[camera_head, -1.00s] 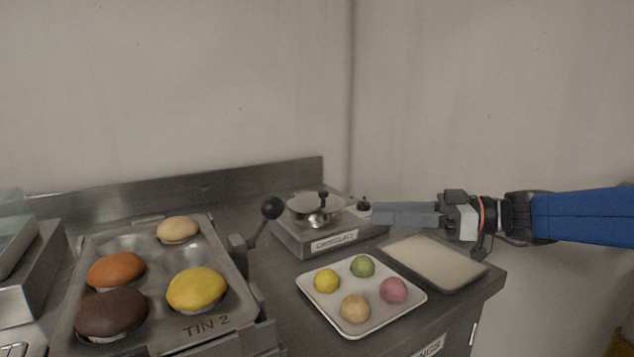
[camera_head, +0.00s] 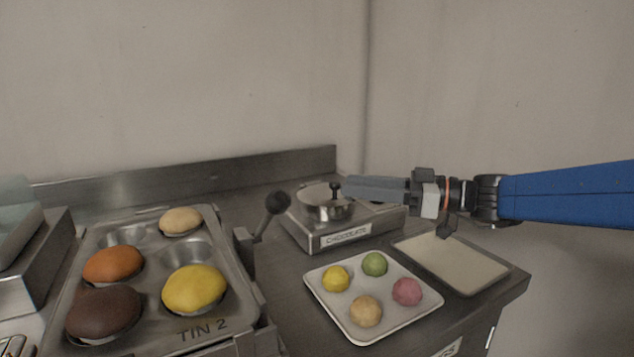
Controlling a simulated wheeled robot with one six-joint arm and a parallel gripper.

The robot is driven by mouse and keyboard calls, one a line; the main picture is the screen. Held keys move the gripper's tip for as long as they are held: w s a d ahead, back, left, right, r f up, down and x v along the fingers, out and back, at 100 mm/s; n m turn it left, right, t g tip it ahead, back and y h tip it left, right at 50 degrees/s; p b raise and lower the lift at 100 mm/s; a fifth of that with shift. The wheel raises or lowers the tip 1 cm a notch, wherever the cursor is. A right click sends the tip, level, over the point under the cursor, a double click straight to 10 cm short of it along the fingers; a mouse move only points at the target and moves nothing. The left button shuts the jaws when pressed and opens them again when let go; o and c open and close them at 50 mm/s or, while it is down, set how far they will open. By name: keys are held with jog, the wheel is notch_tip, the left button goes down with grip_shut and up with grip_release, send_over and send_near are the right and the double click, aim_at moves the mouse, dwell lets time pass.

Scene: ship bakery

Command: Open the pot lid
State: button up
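The metal pot (camera_head: 321,208) sits in the unit labelled CHOCOLATE (camera_head: 346,237), in the middle of the view. Its lid (camera_head: 314,192) appears to lie on top, with a small black knob (camera_head: 336,187) standing up at the right side. My gripper (camera_head: 347,188) reaches in from the right, level with the knob. Its fingertips overlap or lie right beside the knob; I cannot tell whether they touch it. The fingers show side-on as one grey block, so the gap between them is hidden.
A white tray (camera_head: 335,318) with several coloured balls stands in front of the pot. A pale, flat pan (camera_head: 455,262) lies to its right under my arm. The muffin tin (camera_head: 205,326) and a black-knobbed lever (camera_head: 277,203) are on the left. A wall rises behind.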

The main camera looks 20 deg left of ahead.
aim_at(317, 193)
jog(key=a, duration=0.9)
jog(key=shift+s, duration=0.35)
grip_shut()
